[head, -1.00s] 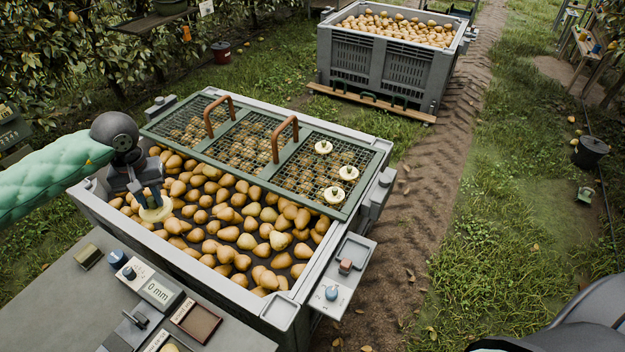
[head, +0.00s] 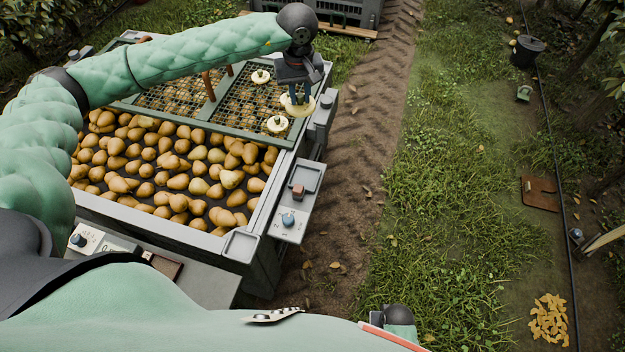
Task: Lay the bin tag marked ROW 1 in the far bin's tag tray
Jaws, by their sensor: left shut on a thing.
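My left gripper (head: 298,92) points down over the right end of the near bin's mesh cover. It is shut on a pale, round, disc-like piece (head: 298,108), and I cannot read any marking on it. Two similar pale discs, one at the back (head: 261,76) and one in front (head: 277,124), lie on the mesh. The far bin (head: 345,12) is cut off by the top edge; only its lower grey side shows, and I cannot make out a tag tray on it. My right gripper's fingers are not in view.
The near bin (head: 262,190) holds many pears under a green-framed mesh cover (head: 165,97). A side shelf (head: 290,226) carries a blue knob and a brown block. A dirt track (head: 350,150) and open grass lie to the right. A dark bucket (head: 526,50) stands farther right.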

